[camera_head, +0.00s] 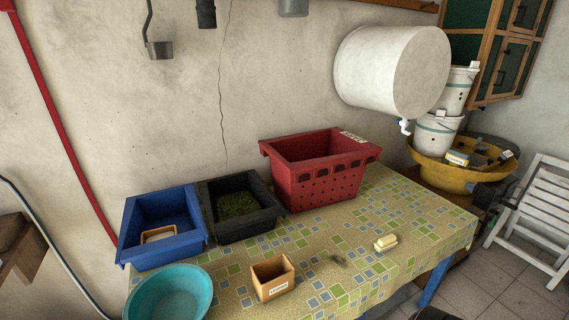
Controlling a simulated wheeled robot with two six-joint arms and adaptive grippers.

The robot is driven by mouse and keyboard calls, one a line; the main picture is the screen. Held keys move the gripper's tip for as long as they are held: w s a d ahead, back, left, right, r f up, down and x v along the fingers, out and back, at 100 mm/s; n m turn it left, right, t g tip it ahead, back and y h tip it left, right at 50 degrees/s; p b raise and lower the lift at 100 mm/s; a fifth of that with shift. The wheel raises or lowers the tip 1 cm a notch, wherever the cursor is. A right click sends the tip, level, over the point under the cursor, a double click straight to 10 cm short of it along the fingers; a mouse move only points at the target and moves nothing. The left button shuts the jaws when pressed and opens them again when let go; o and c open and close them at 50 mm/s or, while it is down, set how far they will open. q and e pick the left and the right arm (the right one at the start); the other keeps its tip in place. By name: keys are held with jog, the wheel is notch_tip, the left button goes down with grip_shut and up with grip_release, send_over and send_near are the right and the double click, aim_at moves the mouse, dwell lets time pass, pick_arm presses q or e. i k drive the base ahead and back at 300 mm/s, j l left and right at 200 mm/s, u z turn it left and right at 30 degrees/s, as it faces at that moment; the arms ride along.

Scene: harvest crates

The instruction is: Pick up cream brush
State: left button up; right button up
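A small cream brush (385,242) lies on the patterned tablecloth toward the right side of the table, with clear cloth around it. It is small in this view, so its bristles are hard to make out. Neither of my grippers can be clearly seen, and nothing is touching the brush.
The table (345,262) holds a blue crate (140,255), a black crate with greens (245,231), a red crate (318,185), a teal basin (170,295) and a small labelled wooden box (273,283). A yellow tub (465,172) stands beyond the right edge, near a white chair (535,210).

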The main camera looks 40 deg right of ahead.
aim_at(386, 243)
jog(key=z, duration=2.25)
